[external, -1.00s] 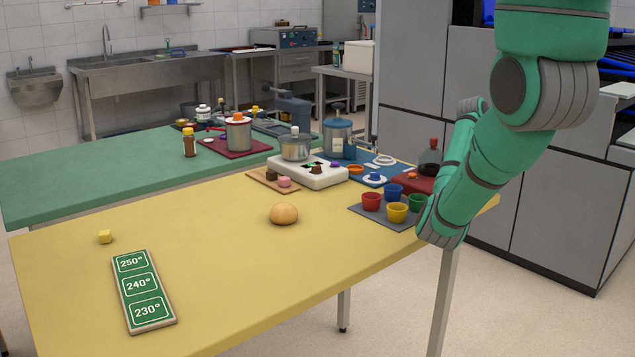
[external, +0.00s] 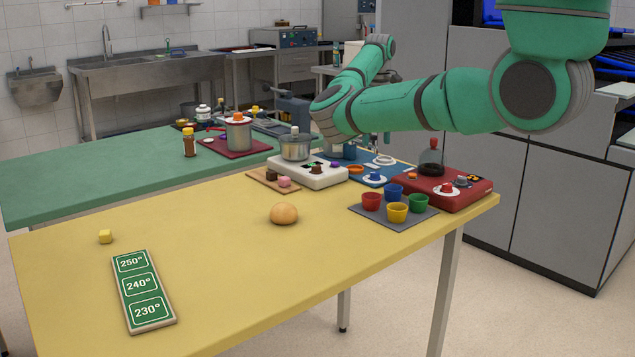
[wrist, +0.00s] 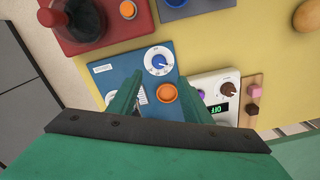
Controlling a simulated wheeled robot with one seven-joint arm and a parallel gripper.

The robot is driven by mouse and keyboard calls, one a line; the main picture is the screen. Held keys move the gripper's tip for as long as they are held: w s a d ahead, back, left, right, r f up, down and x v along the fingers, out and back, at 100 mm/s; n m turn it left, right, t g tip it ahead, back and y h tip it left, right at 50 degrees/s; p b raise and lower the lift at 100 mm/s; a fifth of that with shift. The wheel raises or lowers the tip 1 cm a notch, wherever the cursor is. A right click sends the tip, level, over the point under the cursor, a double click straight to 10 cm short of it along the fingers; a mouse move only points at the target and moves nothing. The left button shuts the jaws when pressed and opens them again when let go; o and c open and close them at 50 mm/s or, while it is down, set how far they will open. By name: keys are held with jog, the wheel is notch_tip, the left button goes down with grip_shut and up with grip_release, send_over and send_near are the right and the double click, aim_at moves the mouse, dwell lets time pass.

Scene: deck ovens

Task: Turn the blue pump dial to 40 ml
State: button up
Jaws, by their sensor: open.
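The blue pump panel (external: 398,168) lies flat near the far right corner of the yellow table. Its dial (external: 374,178) has a blue knob on a white scale disc. In the wrist view the dial (wrist: 158,61) is just beyond my fingertips, with an orange button (wrist: 166,92) nearer, between the fingers. The dial's marks are too small to read. My gripper (wrist: 158,84) is open and empty above the panel, apart from the dial. In the external view my arm partly hides the gripper and the panel's far side.
A grey tray (external: 395,216) with several coloured cups lies in front.

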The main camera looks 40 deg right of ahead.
aim_at(375, 173)
notch_tip(375, 173, down, 10)
jog(key=shift+d+f, duration=0.1)
jog(key=shift+f, duration=0.1)
jog(key=shift+c, duration=0.4)
jog(key=c, duration=1)
